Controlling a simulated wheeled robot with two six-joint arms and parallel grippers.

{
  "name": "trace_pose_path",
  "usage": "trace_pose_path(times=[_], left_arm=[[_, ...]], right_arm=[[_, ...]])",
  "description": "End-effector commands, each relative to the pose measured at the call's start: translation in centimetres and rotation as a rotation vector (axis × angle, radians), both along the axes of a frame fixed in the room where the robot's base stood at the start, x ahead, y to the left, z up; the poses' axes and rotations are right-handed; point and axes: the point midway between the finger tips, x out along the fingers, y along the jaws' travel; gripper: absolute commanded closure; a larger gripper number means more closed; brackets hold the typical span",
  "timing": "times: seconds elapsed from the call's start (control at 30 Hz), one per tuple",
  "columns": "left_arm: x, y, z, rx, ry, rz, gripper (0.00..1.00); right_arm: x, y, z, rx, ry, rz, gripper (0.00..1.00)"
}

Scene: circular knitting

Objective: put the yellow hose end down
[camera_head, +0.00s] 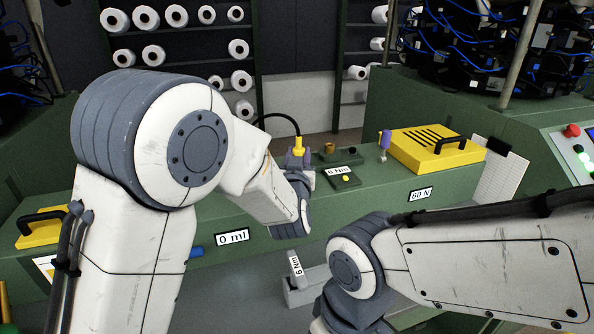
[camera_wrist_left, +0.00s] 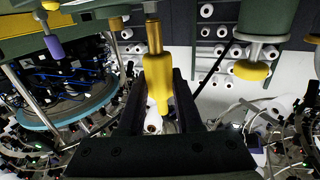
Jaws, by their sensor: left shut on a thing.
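The yellow hose end (camera_head: 298,147) stands upright at the tip of my left arm, with a black hose (camera_head: 282,115) arching from its top. My left gripper (camera_head: 297,160) is shut on it, partly hidden by my own wrist. In the left wrist view the yellow hose end (camera_wrist_left: 157,75) sits between the two dark fingers of the left gripper (camera_wrist_left: 158,105). It is close to the green machine's top (camera_head: 390,185); whether it touches anything cannot be told. My right arm comes in from the right, and its gripper is not in view.
A yellow cover with a black handle (camera_head: 437,147) and a purple-topped part (camera_head: 384,141) are on the machine to the right. Racks of white yarn cones (camera_head: 152,54) are behind.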

Motion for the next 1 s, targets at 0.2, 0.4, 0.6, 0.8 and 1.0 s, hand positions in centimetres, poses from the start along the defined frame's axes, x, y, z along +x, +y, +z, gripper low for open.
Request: trace_pose_path(times=[0.2, 0.4, 0.6, 0.8, 1.0], left_arm=[[0.0, 0.2, -2.4, 0.002, 0.004, -0.002, 1.0], [0.0, 0.2, -4.2, 0.0, 0.0, -0.003, 1.0], [0.0, 0.2, -4.2, -0.001, -0.002, -0.003, 1.0], [0.0, 0.2, -4.4, -0.001, -0.001, -0.002, 0.4], [0.0, 0.2, -4.4, -0.001, -0.001, -0.002, 0.36]], right_arm=[[0.0, 0.0, 0.0, 0.0, 0.0, 0.0, 1.0], [0.0, 0.0, 0.0, 0.0, 0.0, 0.0, 1.0], [0.0, 0.0, 0.0, 0.0, 0.0, 0.0, 1.0], [0.0, 0.0, -0.2, 0.0, 0.0, 0.0, 1.0], [0.0, 0.0, -0.2, 0.0, 0.0, 0.0, 1.0]])
